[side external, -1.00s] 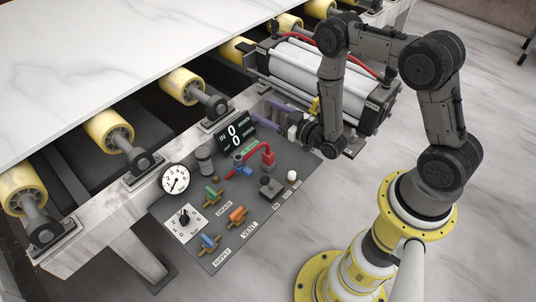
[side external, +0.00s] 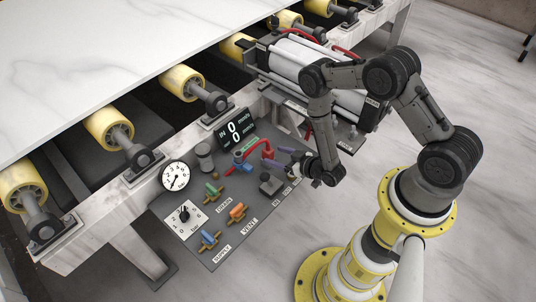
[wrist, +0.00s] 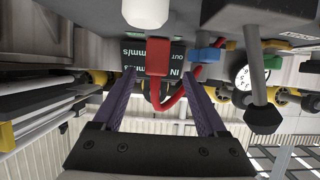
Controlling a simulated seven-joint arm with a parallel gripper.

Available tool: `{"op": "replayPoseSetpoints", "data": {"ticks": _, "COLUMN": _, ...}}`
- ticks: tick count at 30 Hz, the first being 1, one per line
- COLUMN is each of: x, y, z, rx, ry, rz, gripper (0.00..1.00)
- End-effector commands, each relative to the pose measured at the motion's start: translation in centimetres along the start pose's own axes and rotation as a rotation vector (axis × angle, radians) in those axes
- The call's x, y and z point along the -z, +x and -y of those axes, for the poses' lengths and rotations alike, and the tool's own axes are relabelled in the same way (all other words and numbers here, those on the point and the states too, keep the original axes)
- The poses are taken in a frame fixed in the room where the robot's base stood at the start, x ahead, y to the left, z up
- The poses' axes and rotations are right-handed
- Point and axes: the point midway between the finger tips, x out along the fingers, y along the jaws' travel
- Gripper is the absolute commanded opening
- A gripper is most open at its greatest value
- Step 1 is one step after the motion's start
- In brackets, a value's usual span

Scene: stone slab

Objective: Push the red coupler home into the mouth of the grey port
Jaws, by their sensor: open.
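The red coupler (side external: 267,152) stands on the grey control panel at the end of a curved red hose. In the wrist view the coupler (wrist: 157,57) lies ahead of my gripper, roughly in line with the gap between its fingers. My gripper (side external: 285,157) is open, with two purple fingers just right of the coupler in the side view. In the wrist view the fingers of my gripper (wrist: 160,88) are spread wide with nothing held between them. I cannot clearly make out the grey port or its mouth, nor whether the coupler touches it.
A black digital display (side external: 235,130) stands behind the hose. A dark lever (wrist: 262,112) rises close to the right finger in the wrist view. A blue fitting (side external: 242,169), a pressure gauge (side external: 175,176) and coloured valve handles (side external: 237,211) crowd the panel. Conveyor rollers (side external: 109,129) run behind.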

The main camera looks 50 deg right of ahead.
Motion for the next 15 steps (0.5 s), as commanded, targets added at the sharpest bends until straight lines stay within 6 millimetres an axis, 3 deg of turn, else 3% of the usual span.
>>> {"op": "replayPoseSetpoints", "data": {"ticks": 5, "x": -0.2, "y": 1.2, "z": -0.1, "rx": -0.001, "ry": 0.0, "rz": -0.001, "gripper": 0.75}}
{"op": "replayPoseSetpoints", "data": {"ticks": 15, "x": -0.9, "y": 5.3, "z": -0.5, "rx": 0.0, "ry": -0.001, "rz": 0.0, "gripper": 0.75}}
